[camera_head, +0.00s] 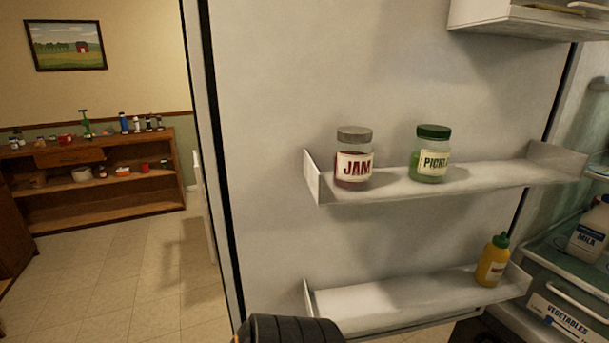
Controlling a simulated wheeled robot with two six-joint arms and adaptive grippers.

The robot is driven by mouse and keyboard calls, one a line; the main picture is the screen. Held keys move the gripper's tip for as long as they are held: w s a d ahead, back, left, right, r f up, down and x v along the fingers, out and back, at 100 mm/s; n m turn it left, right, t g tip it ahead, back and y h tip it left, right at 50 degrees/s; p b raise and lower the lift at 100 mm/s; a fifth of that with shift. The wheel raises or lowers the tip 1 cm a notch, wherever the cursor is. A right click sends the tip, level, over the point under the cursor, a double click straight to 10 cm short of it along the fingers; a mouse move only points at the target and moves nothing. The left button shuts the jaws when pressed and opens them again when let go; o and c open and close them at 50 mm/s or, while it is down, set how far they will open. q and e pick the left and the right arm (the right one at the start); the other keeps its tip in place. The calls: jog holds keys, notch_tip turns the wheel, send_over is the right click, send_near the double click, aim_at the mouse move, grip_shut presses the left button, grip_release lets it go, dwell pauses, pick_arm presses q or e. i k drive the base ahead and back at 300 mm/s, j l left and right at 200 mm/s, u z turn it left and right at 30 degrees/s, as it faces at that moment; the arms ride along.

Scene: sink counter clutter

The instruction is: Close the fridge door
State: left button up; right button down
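The fridge door (270,110) stands open, with its pale inner face toward me and its free edge at the left. Its middle shelf (490,181) holds a jam jar (353,158) and a pickle jar (430,154), both upright. Its lower shelf (400,303) holds a yellow bottle with a green cap (492,262). The fridge interior (585,250) shows at the right edge. A dark ribbed rounded part, apparently of my own arm, shows at the bottom in front of the lower shelf. No gripper fingers are visible; I cannot tell whether that part touches the door.
Inside the fridge are a milk jug (590,232) and a vegetables drawer (570,318). An upper door shelf (520,22) is cut off by the frame. Beyond the door's left edge, tiled floor (120,270) is open, with a wooden shelf unit (100,205) against the wall.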

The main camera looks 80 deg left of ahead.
aim_at(273, 82)
jog(key=k+j+z, duration=0.35)
jog(key=k+j, duration=1.2)
jog(key=j, duration=0.15)
jog(key=j+z, duration=0.15)
jog(key=j, duration=1.7)
